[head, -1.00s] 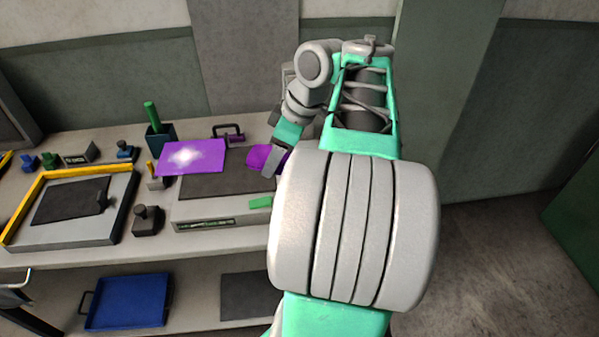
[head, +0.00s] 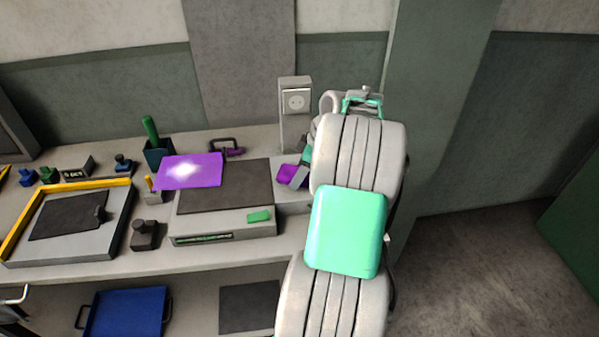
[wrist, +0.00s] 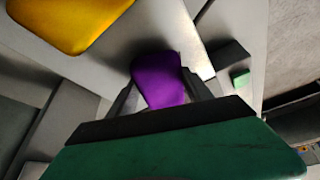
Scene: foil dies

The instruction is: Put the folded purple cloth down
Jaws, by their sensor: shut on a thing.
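The folded purple cloth (head: 286,173) is between the fingers of my gripper (head: 297,177), at the right end of the bench, just right of the dark-topped plate. In the wrist view the cloth (wrist: 158,82) is a bunched purple shape held between both dark fingertips (wrist: 158,95). My gripper is shut on it. My arm hides part of the gripper and the bench's right end. I cannot tell whether the cloth touches the surface below.
A shiny purple sheet (head: 190,171) lies over the left of the dark-topped plate (head: 228,187), which has a green piece (head: 259,216) on its front. A yellow-edged tray (head: 70,250) is further left. A socket post (head: 295,100) stands behind. A yellow object (wrist: 72,22) shows in the wrist view.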

